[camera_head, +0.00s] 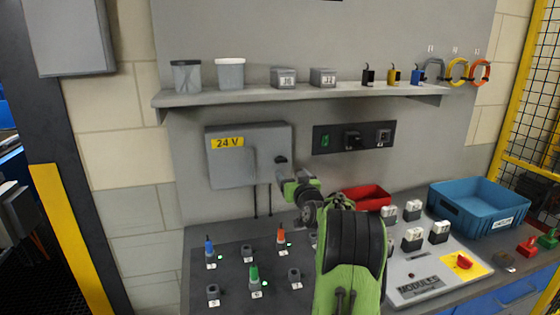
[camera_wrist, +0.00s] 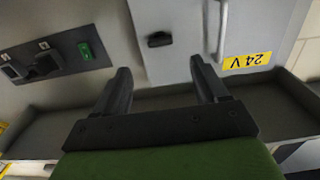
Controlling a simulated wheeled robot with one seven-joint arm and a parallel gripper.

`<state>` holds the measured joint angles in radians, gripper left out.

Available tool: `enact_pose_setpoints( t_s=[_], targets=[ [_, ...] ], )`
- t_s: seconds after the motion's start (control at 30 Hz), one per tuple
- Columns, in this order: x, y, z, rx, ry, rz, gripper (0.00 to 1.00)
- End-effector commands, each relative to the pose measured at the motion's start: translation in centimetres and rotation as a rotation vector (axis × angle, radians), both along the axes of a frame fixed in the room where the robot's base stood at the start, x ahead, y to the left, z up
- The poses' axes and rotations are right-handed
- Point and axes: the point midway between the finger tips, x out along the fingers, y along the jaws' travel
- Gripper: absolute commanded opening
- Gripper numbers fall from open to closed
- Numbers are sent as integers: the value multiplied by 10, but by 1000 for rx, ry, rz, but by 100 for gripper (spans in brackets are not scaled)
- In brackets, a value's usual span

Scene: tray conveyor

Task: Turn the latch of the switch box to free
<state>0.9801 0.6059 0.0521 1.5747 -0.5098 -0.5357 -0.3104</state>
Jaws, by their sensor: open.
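The grey switch box (camera_head: 228,168) with a yellow "24 V" label hangs on the wall panel. Its small dark latch (camera_head: 281,160) is at the right side of the door. In the wrist view, which is upside down, the latch (camera_wrist: 160,39) is a dark knob on the grey box door (camera_wrist: 185,60). My gripper (camera_head: 284,187) is just below the latch in the head view. In the wrist view my gripper (camera_wrist: 161,70) has its two dark fingers apart and nothing between them. The latch lies beyond the fingertips, roughly centred between them, and appears apart from them.
A dark panel with a green switch and sockets (camera_head: 354,138) is right of the box. A shelf (camera_head: 300,95) with cups and small boxes runs above. Below are a module board (camera_head: 425,270), a red bin (camera_head: 367,198) and a blue crate (camera_head: 478,216).

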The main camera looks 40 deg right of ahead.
Motion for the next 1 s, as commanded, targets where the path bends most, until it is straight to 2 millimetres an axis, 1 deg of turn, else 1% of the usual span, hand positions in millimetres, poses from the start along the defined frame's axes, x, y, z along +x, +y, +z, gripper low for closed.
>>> enact_pose_setpoints(
  t_s=[0.03,0.2,0.3,0.4,0.57,0.83,1.0],
  targets=[
    [12,-6,2,1,0,3,72],
    [45,-24,2,1,0,2,72],
    [61,-33,1,2,-1,1,72],
    [73,-39,2,0,1,1,72],
    [82,-44,1,3,1,1,72],
    [83,-45,0,2,1,0,72],
    [83,-45,0,2,1,0,46]
  ],
)
